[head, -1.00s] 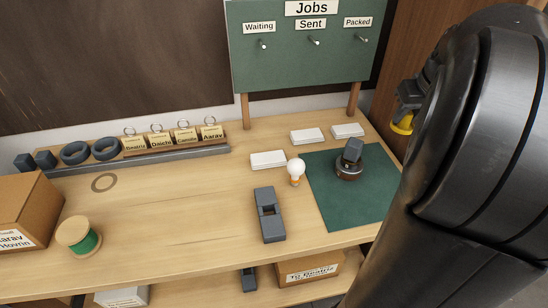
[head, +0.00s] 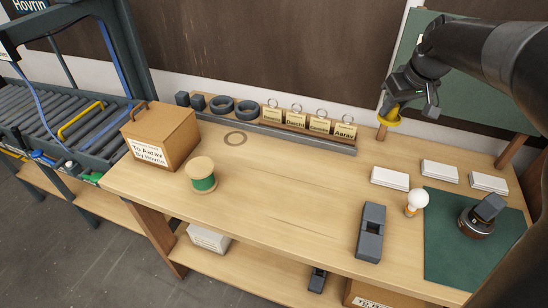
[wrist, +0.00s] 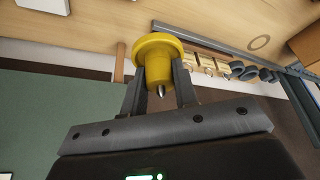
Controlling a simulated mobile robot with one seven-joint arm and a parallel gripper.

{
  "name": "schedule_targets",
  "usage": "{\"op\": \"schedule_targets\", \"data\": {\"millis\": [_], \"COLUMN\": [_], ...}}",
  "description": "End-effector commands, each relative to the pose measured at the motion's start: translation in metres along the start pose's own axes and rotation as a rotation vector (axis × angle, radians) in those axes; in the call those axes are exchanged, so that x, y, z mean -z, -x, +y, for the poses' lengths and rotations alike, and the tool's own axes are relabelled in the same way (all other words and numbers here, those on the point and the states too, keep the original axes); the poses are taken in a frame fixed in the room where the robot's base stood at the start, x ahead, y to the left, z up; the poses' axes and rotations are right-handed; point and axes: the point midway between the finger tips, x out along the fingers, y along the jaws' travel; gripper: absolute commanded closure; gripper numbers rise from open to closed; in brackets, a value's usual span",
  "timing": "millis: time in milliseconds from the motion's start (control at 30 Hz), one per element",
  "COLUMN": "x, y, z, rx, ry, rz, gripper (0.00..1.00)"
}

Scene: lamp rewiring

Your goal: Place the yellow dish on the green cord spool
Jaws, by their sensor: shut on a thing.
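The yellow dish (head: 389,116) is held in my gripper (head: 408,108), high above the back right of the bench. In the wrist view the yellow dish (wrist: 158,48) sits between the two fingers of my gripper (wrist: 160,85), its wide rim away from the palm. The green cord spool (head: 202,176) stands upright on the left part of the bench, with pale wooden flanges and green cord around its middle. My gripper is well to the right of the spool and apart from it.
A cardboard box (head: 161,136) stands left of the spool. A rail with tags (head: 310,122) runs along the back. A grey block (head: 371,232), a bulb (head: 416,201) and white cards (head: 390,178) lie to the right. The bench middle is clear.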

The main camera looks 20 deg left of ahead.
Motion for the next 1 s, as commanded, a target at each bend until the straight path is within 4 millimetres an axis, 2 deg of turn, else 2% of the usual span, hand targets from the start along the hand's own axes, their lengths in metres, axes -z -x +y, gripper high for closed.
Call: {"op": "schedule_targets", "data": {"millis": [33, 100, 300, 500, 700, 800, 1000], "x": [0.013, 0.029, 0.065, 0.089, 0.100, 0.100, 0.100], "y": [-0.005, -0.011, -0.026, -0.035, -0.040, -0.041, -0.040], "z": [-0.021, -0.047, -0.129, -0.218, -0.301, -0.329, -0.368], "rx": [0.016, 0.035, 0.089, 0.144, 0.193, 0.210, 0.232], "ry": [0.040, 0.087, 0.221, 0.354, 0.469, 0.508, 0.561], "rz": [0.001, 0.002, 0.007, 0.012, 0.017, 0.017, 0.021], "gripper": [1.00, 1.00, 1.00, 1.00, 1.00, 1.00, 1.00]}}
